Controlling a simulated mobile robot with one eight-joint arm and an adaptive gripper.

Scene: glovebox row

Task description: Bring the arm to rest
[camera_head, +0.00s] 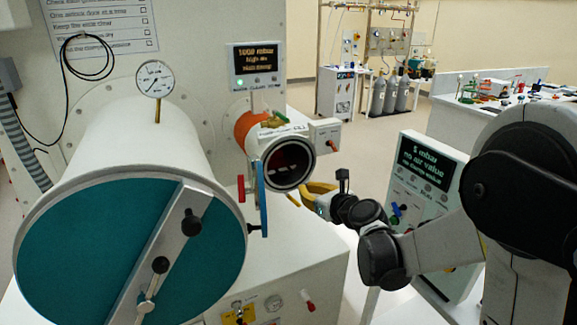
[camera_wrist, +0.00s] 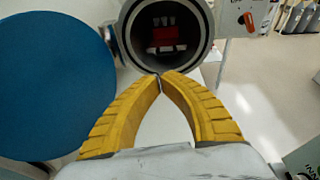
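My arm reaches in from the right in the head view, bent at its joints. My gripper (camera_head: 318,190) is just right of the small round port (camera_head: 290,163) on the glovebox. In the wrist view its yellow fingers (camera_wrist: 160,77) meet at the tips, with nothing seen between them. The port mouth (camera_wrist: 121,30) lies just beyond the fingertips and is open. A red item with pale upright parts (camera_wrist: 165,38) sits inside it. The blue port door (camera_wrist: 50,85) stands swung open at the left; it shows edge-on in the head view (camera_head: 262,195).
The large chamber with a teal door (camera_head: 90,255) fills the left. A tilted display panel (camera_head: 425,178) stands close beside my arm. A bench with small items (camera_head: 500,92) and gas cylinders (camera_head: 390,95) are farther back. Open floor (camera_head: 365,145) lies beyond the port.

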